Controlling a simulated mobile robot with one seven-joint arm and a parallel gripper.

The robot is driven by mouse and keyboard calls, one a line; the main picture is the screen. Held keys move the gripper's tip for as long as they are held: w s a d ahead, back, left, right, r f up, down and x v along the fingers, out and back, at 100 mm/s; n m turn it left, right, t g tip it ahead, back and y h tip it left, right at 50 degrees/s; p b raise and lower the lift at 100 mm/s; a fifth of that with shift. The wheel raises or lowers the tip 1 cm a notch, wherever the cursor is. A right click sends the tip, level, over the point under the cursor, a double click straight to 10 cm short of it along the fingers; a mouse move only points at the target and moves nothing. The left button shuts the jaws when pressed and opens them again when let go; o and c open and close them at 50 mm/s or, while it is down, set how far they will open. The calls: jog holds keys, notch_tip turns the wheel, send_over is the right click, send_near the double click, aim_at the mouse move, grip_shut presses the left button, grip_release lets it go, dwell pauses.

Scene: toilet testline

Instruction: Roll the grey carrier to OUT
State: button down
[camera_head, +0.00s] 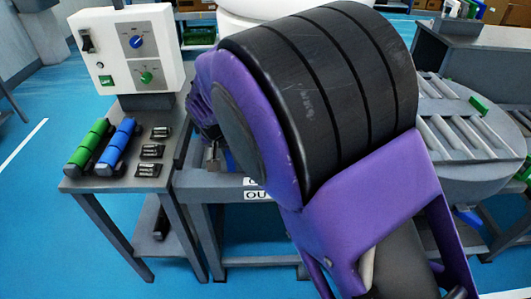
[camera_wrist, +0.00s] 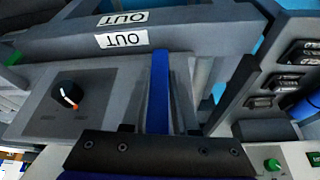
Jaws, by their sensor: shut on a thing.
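My gripper (camera_wrist: 160,120) shows in the wrist view as a dark bar with a narrow blue strip reaching forward from its middle. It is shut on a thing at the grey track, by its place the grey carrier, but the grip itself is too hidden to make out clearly. The track's grey end bar has two white OUT labels (camera_wrist: 122,40), upside down in the wrist view and just beyond the gripper. In the head view an OUT label (camera_head: 257,195) is partly covered by my purple and black arm, which also hides most of the gripper and the carrier.
A side table holds a green piece (camera_head: 90,142), a blue piece (camera_head: 116,146) and small dark pieces (camera_head: 151,151). A white control box (camera_head: 133,48) stands behind them. A black knob (camera_wrist: 70,96) is close to the gripper. A round slatted table (camera_head: 468,125) stands at right.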

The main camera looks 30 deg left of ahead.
jog(key=s+a, duration=0.4)
jog(key=a, duration=0.3)
jog(key=shift+s+a, duration=0.4)
jog(key=shift+s, duration=0.1)
jog(key=c, duration=0.7)
grip_release()
jog(key=shift+s+a, duration=0.15)
jog(key=shift+a, duration=0.05)
jog(key=p+v, duration=0.2)
jog(key=v, duration=1.5)
jog(key=shift+r, duration=0.2)
